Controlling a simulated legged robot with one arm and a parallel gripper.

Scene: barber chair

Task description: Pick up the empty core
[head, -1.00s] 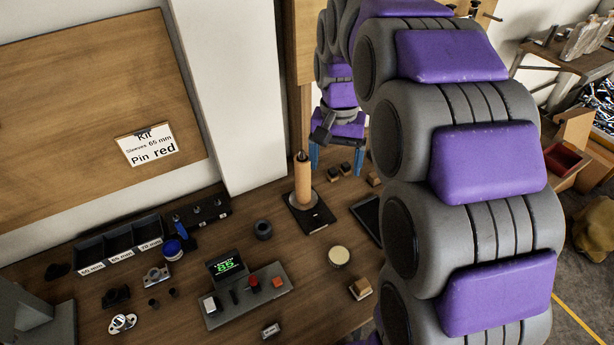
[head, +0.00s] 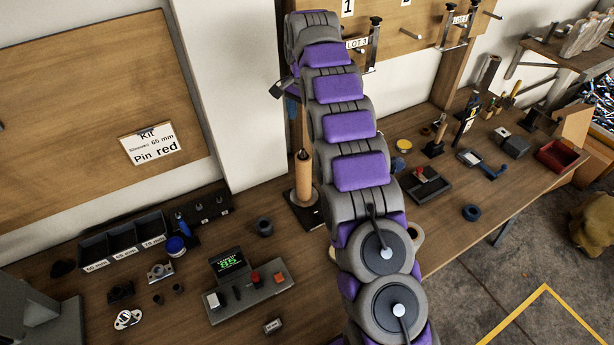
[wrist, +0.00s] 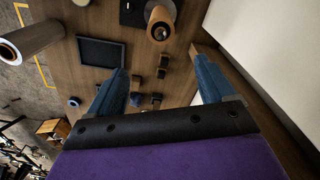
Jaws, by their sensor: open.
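A brown cardboard-coloured tube (head: 303,180), which looks like the empty core, stands upright on a dark square base (head: 307,216) beside the white pillar. A dark spindle tip shows at its top. In the wrist view the tube (wrist: 160,22) is seen from above near the top edge, beyond my fingertips and apart from them. My gripper (wrist: 157,63) is open with nothing between its blue fingers. In the head view my arm hides most of the gripper; one blue finger (head: 292,108) shows above and just left of the tube.
A large grey roll (wrist: 30,38) shows at the left of the wrist view. A dark tray (wrist: 100,53) and small blocks lie on the bench below. The control box (head: 250,290) and bins (head: 122,240) are left; the white pillar (head: 235,90) stands close by.

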